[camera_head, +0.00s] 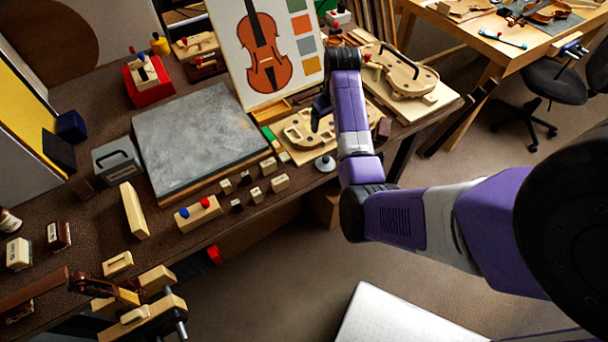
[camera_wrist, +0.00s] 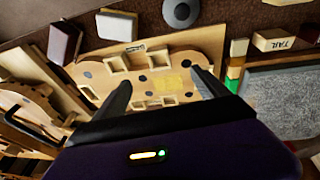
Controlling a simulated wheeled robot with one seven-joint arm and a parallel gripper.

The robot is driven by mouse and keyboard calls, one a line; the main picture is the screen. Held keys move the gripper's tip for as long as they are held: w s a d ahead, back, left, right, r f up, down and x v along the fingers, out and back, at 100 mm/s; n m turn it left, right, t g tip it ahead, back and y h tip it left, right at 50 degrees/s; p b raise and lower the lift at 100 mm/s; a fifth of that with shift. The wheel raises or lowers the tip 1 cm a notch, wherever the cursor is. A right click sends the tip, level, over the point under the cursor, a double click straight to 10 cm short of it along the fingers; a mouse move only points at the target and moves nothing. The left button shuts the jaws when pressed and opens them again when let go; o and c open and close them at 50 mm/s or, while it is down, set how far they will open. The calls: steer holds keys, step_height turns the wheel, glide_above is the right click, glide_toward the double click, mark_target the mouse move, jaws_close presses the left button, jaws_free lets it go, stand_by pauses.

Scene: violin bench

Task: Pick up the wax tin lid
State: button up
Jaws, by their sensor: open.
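A small round grey disc with a knob, which looks like the wax tin lid (camera_head: 325,163), lies near the front edge of the bench, just in front of the pale wooden violin form (camera_head: 300,146). In the wrist view the lid (camera_wrist: 181,12) is at the top edge, partly cut off. My gripper (camera_head: 319,112) is above the wooden form, behind the lid in the head view. In the wrist view its two fingers (camera_wrist: 160,86) are spread apart over the form (camera_wrist: 185,62), with nothing held between them. I cannot tell whether a tin is under the lid.
A grey slab (camera_head: 195,135) lies to the left, with several small wooden blocks (camera_head: 280,182) along its front. A violin picture board (camera_head: 265,45) stands behind. A violin body (camera_head: 400,72) lies to the right. Floor is open beyond the bench's front edge.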

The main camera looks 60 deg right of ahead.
mark_target(326, 158)
steer(key=s+a+y, duration=0.1)
steer(key=a, duration=0.1)
steer(key=s+a+f+g, duration=0.1)
steer(key=a, duration=0.1)
steer(key=s+a+f+n+y, duration=0.1)
steer(key=a, duration=0.1)
steer(key=shift+a+f+g+y, duration=0.2)
steer(key=shift+g+y, duration=0.1)
steer(key=shift+g, duration=0.1)
steer(key=shift+a+f, duration=0.15)
steer(key=shift+f, duration=0.1)
step_height(326, 158, down, 7)
steer(key=shift+a+f+p, duration=0.15)
steer(key=shift+p, duration=0.35)
steer(key=shift+c, duration=0.4)
steer(key=c, duration=1.3)
steer(key=shift+c, duration=0.2)
